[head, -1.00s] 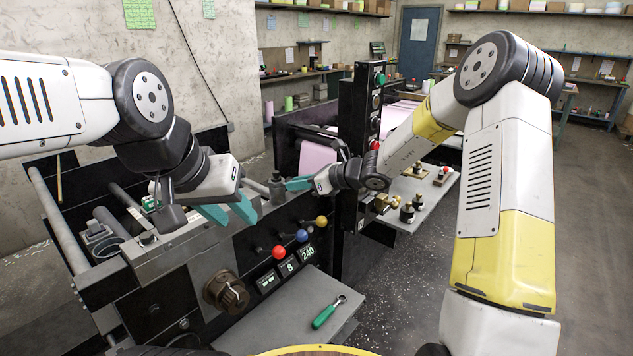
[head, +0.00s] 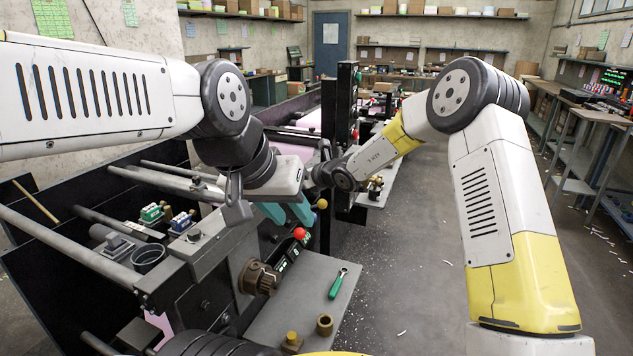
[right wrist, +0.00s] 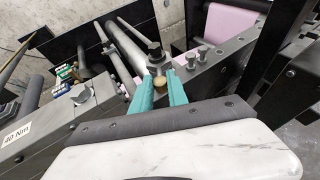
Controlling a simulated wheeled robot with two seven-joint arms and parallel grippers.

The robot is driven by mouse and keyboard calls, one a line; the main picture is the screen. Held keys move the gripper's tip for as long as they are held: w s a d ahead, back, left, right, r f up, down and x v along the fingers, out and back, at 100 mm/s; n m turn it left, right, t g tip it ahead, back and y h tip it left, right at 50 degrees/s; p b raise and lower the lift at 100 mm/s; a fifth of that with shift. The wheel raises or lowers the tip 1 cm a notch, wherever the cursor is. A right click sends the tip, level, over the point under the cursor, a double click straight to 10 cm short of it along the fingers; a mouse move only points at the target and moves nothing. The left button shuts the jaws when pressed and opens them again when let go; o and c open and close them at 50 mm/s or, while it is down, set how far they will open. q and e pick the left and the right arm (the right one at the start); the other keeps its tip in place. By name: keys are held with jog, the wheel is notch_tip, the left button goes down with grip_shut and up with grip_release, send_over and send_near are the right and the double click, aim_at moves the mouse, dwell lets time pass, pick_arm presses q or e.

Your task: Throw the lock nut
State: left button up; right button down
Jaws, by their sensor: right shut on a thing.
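In the right wrist view, the teal fingers of my right gripper (right wrist: 160,78) are closed around the foot of a dark upright piece (right wrist: 156,52), which looks like the lock nut. A round brass-coloured piece (right wrist: 160,85) shows between the fingers, nearer the camera. The dark piece stands at a grey machine bar. In the head view the right gripper's fingers and the nut are hidden behind my left wrist. My left gripper (head: 286,212) hangs over the machine's front, its two teal fingers apart with nothing seen between them.
A green-handled wrench (head: 338,283), a brown ring (head: 324,324) and a brass-topped block (head: 292,342) lie on the grey shelf (head: 300,290). A brown knob (head: 260,278) and a red knob (head: 299,233) stick out of the machine's front. Open floor lies to the right.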

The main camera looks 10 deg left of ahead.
dwell(0.3)
jog(key=c, duration=1.3)
grip_release()
jog(key=v, duration=0.8)
jog(key=shift+a+f, duration=0.1)
